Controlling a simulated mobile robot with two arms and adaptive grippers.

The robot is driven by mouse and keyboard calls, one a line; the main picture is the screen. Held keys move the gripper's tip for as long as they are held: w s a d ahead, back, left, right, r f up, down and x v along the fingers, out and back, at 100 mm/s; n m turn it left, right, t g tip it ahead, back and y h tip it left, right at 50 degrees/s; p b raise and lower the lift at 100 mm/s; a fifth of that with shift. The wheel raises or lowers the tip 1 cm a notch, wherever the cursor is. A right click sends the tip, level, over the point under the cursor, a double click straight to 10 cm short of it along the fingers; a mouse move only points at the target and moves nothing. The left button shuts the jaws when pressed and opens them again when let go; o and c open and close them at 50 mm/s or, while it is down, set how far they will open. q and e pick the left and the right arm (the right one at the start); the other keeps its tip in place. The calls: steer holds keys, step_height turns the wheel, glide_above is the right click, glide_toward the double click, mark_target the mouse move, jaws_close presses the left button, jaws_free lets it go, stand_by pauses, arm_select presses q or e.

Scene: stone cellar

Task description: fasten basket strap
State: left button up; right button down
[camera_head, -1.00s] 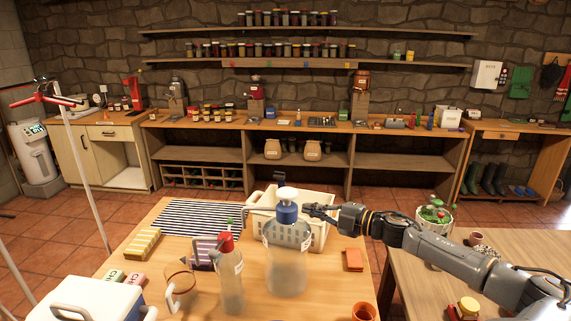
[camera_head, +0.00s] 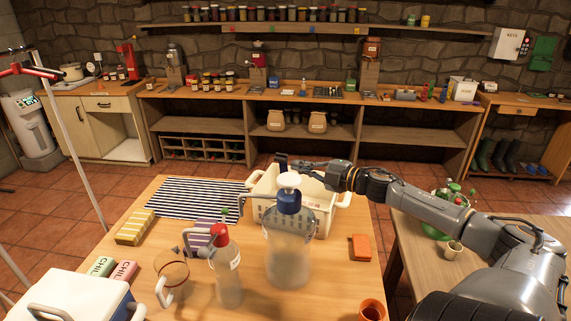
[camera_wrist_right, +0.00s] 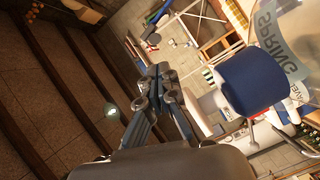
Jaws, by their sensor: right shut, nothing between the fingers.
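The cream basket (camera_head: 325,218) stands on the wooden table, partly hidden behind a clear bottle (camera_head: 290,255) with a blue collar and white top. A dark upright piece, seemingly the strap (camera_head: 282,161), sticks up at the basket's back edge. My right gripper (camera_head: 294,166) is over the back of the basket, its fingertips close to this piece; I cannot tell whether they touch. In the right wrist view my right gripper (camera_wrist_right: 163,76) is shut with nothing between its fingers, beside a blue cylinder (camera_wrist_right: 250,82). My left gripper is not in view.
A red-capped bottle (camera_head: 226,272), a glass mug (camera_head: 172,275) and a white cooler (camera_head: 75,297) stand in front and to the left. A striped cloth (camera_head: 190,197) lies left of the basket. An orange block (camera_head: 360,247) lies to the right, with bare tabletop around it.

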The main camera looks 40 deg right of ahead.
mark_target(286, 162)
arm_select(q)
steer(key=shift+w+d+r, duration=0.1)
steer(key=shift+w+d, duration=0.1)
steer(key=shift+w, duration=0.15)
arm_select(e)
steer(key=shift+x, duration=2.65)
steer(key=shift+d, duration=0.15)
